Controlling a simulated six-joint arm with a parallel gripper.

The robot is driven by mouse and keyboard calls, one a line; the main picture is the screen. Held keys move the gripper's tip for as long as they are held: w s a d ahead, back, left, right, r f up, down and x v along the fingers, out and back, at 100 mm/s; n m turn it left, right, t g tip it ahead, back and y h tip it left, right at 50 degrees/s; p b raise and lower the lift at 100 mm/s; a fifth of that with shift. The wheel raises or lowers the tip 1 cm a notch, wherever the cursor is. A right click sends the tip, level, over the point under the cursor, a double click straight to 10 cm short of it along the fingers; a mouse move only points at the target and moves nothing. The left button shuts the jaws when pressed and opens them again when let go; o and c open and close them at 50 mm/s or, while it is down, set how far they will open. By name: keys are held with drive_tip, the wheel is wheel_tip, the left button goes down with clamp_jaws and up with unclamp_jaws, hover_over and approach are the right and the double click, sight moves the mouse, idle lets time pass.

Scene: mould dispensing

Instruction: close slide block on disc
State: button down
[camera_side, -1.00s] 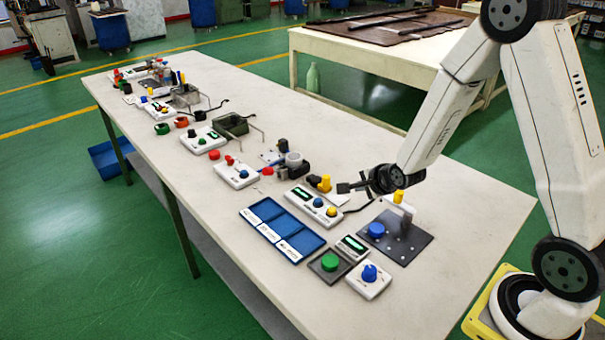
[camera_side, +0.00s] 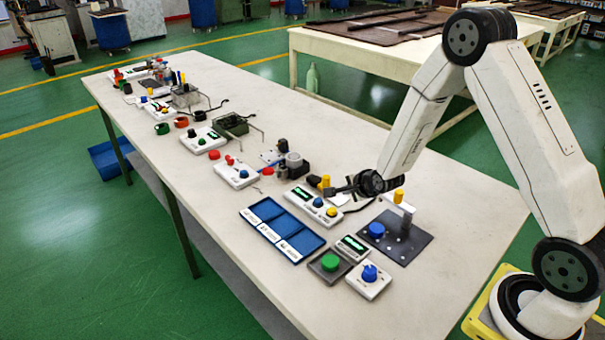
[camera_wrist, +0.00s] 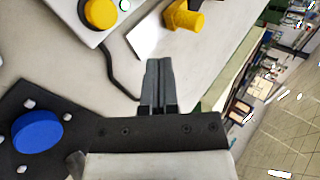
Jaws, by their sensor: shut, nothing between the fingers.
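A blue disc (camera_side: 376,229) sits on a dark square plate (camera_side: 418,244) with small pale studs, at the right of the bench. The disc also shows at the lower left of the wrist view (camera_wrist: 37,132). My gripper (camera_side: 331,191) is shut and empty, left of the plate and above the bench. Its closed fingers (camera_wrist: 158,82) point toward a yellow knob (camera_wrist: 185,18) in the wrist view, apart from it in that picture.
A white control box (camera_side: 318,205) with blue and yellow knobs lies beside the gripper. A blue three-part tray (camera_side: 262,208), a green button box (camera_side: 330,264) and a blue-knob box (camera_side: 370,278) are in front. A black cable (camera_wrist: 110,65) runs nearby. The bench's right end is clear.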

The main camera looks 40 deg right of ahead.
sight(328, 184)
drive_tip(key=w, duration=0.1)
drive_tip(key=w+f, duration=0.1)
drive_tip(key=w, duration=0.1)
drive_tip(key=w+d+f, duration=0.1)
drive_tip(key=shift+w+f, duration=0.15)
drive_tip(key=shift+w, duration=0.2)
drive_tip(key=shift+w+d, duration=0.2)
drive_tip(key=shift+w, duration=0.65)
drive_tip(key=shift+w+d, duration=0.1)
drive_tip(key=shift+w, duration=0.3)
drive_tip(key=shift+s, duration=0.1)
drive_tip(key=shift+s+a, duration=0.2)
drive_tip(key=shift+s, duration=0.55)
drive_tip(key=s, duration=0.3)
drive_tip(key=shift+a, duration=0.35)
drive_tip(key=v, duration=0.9)
drive_tip(key=shift+s+r, duration=0.2)
drive_tip(key=shift+r, duration=0.2)
